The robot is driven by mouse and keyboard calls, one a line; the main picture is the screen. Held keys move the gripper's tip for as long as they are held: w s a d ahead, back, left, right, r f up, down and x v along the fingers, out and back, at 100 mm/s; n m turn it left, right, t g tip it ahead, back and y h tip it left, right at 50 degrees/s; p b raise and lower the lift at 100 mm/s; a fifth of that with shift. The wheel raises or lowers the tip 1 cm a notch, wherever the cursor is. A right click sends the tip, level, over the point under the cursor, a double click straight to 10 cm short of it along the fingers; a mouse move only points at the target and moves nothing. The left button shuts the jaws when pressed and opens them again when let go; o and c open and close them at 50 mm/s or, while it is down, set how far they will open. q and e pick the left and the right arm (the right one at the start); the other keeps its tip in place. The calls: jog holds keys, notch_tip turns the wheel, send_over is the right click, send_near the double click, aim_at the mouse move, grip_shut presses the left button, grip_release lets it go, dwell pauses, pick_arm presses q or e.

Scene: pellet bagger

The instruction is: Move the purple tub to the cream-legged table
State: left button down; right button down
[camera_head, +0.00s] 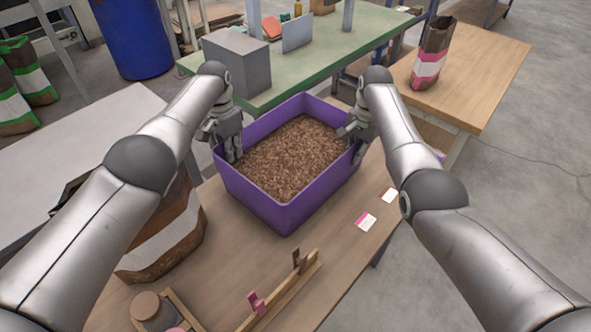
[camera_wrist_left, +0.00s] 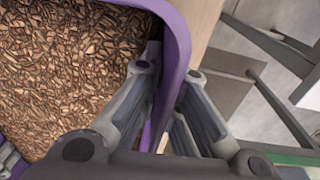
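The purple tub (camera_head: 262,207), filled with brown pellets (camera_head: 290,158), is over the near wooden table (camera_head: 345,262); I cannot tell whether it rests there or is slightly raised. My left gripper (camera_head: 236,152) is at its left rim. In the left wrist view, the fingers (camera_wrist_left: 160,110) straddle the tub wall (camera_wrist_left: 177,45), one inside and one outside, closed against it. My right gripper (camera_head: 352,138) is at the opposite rim; its fingers are too small and partly hidden to read. The cream-legged table (camera_head: 490,62) stands at the upper right, with a wooden top and pale leg.
A brown, pink and white bag (camera_head: 432,55) stands on the cream-legged table. A green bench (camera_head: 345,50) with a grey box (camera_head: 238,62) is behind the tub. An open bag (camera_head: 168,240) is at left. Labels (camera_head: 366,221) and a wooden rack (camera_head: 282,292) lie nearer.

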pick_arm(q)
jog(key=shift+w+r, duration=0.15)
jog(key=shift+r, duration=0.1)
pick_arm(e)
jog(key=shift+w+r, duration=0.15)
jog(key=shift+r, duration=0.05)
